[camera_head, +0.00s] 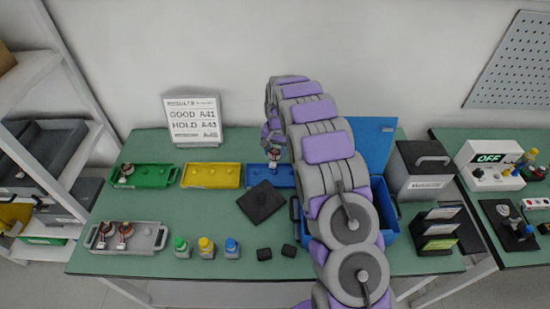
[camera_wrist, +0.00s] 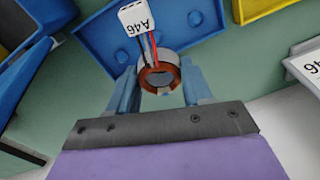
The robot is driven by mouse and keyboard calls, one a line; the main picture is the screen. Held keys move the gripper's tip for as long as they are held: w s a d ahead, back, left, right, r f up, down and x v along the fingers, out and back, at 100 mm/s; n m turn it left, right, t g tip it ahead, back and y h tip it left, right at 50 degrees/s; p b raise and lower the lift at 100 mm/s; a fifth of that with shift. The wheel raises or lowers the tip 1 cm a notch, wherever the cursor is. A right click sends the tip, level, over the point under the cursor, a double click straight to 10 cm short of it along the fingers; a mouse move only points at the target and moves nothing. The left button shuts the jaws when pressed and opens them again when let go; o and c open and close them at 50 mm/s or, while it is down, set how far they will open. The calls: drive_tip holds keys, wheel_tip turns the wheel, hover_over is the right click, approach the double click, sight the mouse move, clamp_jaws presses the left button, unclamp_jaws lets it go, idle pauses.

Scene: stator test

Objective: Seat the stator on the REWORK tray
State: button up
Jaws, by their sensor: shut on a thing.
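My gripper (camera_wrist: 160,88) is shut on a stator (camera_wrist: 160,72), a copper-wound ring with red, blue and dark wires leading to a white tag marked A46 (camera_wrist: 137,16). In the head view the stator (camera_head: 273,157) is at the blue tray (camera_head: 284,182), which my arm partly covers. In the wrist view the blue tray (camera_wrist: 88,35) has round pegs and lies behind and left of the stator. I cannot tell whether the stator touches it. No REWORK label is readable. A green tray (camera_head: 155,181) holds one stator, a yellow tray (camera_head: 212,182) shows empty pegs, and a grey tray (camera_head: 149,239) holds two stators.
A dark square plate (camera_head: 262,202) lies in front of the blue tray. Green, yellow and blue topped pieces (camera_head: 206,246) and small black blocks (camera_head: 264,254) stand near the front. An open blue box (camera_head: 391,221) is right of my arm. A sign (camera_head: 194,120) stands behind.

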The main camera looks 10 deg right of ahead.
drive_tip(key=shift+s+r, duration=0.1)
drive_tip(key=shift+r, duration=0.6)
drive_tip(key=t+h+b, duration=0.2)
hover_over(274, 170)
drive_tip(key=shift+s+a+x, duration=0.15)
drive_tip(key=shift+s+x, duration=0.05)
drive_tip(key=shift+x, duration=0.95)
drive_tip(key=shift+s+a+x, duration=0.15)
drive_tip(key=shift+s+x, duration=0.1)
drive_tip(key=shift+x, duration=0.85)
drive_tip(key=shift+s+a+x, duration=0.1)
drive_tip(key=shift+s+x, duration=0.1)
drive_tip(key=shift+x, duration=0.95)
drive_tip(key=shift+s+f, duration=0.15)
drive_tip(key=shift+f, duration=0.05)
drive_tip(key=shift+f, duration=0.2)
drive_tip(key=shift+f, duration=0.35)
drive_tip(key=shift+f, duration=0.25)
drive_tip(key=shift+f+b, duration=0.3)
drive_tip(key=shift+f, duration=0.15)
